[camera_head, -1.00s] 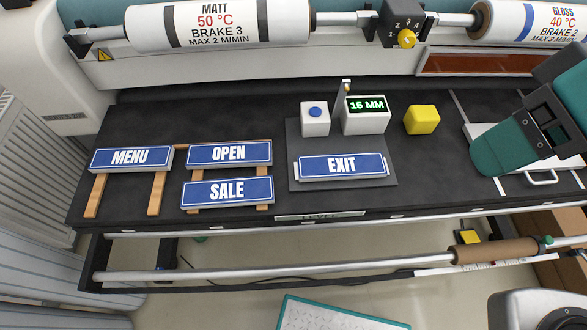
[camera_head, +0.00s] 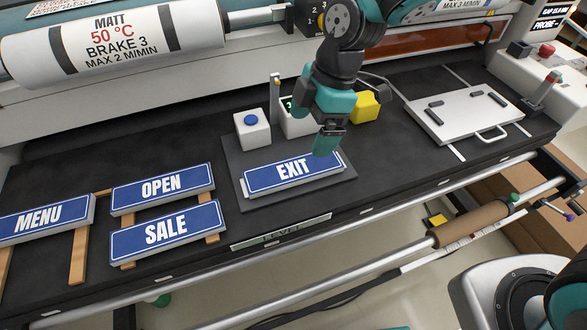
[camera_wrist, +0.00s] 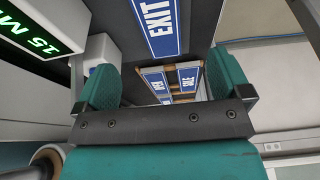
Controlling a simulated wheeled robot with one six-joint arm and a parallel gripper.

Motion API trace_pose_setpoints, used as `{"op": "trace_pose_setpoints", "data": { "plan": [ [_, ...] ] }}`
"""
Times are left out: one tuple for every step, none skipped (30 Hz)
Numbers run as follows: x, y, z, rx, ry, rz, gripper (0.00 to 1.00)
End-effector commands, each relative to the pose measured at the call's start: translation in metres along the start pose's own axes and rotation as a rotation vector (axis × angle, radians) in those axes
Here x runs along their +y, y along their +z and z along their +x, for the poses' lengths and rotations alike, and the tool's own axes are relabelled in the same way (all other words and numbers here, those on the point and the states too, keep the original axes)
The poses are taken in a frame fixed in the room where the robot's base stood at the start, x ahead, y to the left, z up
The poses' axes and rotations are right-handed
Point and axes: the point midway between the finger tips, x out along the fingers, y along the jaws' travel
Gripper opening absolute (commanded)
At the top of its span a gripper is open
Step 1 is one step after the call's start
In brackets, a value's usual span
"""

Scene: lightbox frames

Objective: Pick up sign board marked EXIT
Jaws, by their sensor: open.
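The EXIT sign board (camera_head: 280,173) is blue with white letters and a pale edge. It lies on a dark grey plate (camera_head: 232,160) on the black bench. My gripper (camera_head: 325,140) is over the sign's right end in the head view, and its fingertip overlaps the sign's upper right corner. I cannot tell whether it touches. In the wrist view the EXIT sign (camera_wrist: 160,25) shows beyond my open gripper (camera_wrist: 168,85), with nothing between the two teal fingers.
MENU (camera_head: 38,222), OPEN (camera_head: 160,190) and SALE (camera_head: 165,230) signs rest on wooden strips at left. A white box with blue button (camera_head: 252,130), a display box (camera_head: 295,122) and a yellow cube (camera_head: 366,106) stand behind. A white handled plate (camera_head: 465,112) lies right.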

Motion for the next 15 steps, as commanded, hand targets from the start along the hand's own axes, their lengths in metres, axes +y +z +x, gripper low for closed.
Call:
{"op": "trace_pose_setpoints", "data": {
  "plan": [
    [-0.001,-0.001,0.011,0.000,-0.007,0.000,0.96],
    [-0.001,-0.001,0.018,-0.001,-0.008,0.000,0.96],
    [-0.001,0.000,0.025,-0.001,-0.006,0.001,0.96],
    [-0.001,0.000,0.030,-0.001,-0.005,0.001,0.96],
    [-0.001,0.000,0.034,-0.001,-0.004,0.001,0.96],
    [-0.001,0.000,0.040,-0.001,-0.004,0.001,0.96],
    [-0.001,0.000,0.043,-0.001,-0.003,0.000,0.96],
    [-0.001,0.000,0.045,-0.001,-0.003,0.000,0.96],
    [-0.001,0.000,0.047,0.000,-0.002,0.000,0.96],
    [0.000,0.000,0.049,0.000,-0.001,0.000,0.96],
    [0.000,0.000,0.050,0.000,-0.001,0.000,0.96],
    [0.000,0.000,0.053,0.000,-0.002,0.001,0.96],
    [0.000,0.000,0.056,0.000,-0.003,0.000,0.96],
    [0.000,0.000,0.059,-0.001,-0.004,0.001,0.96],
    [0.000,0.001,0.065,-0.001,-0.005,0.001,0.96]
  ]
}}
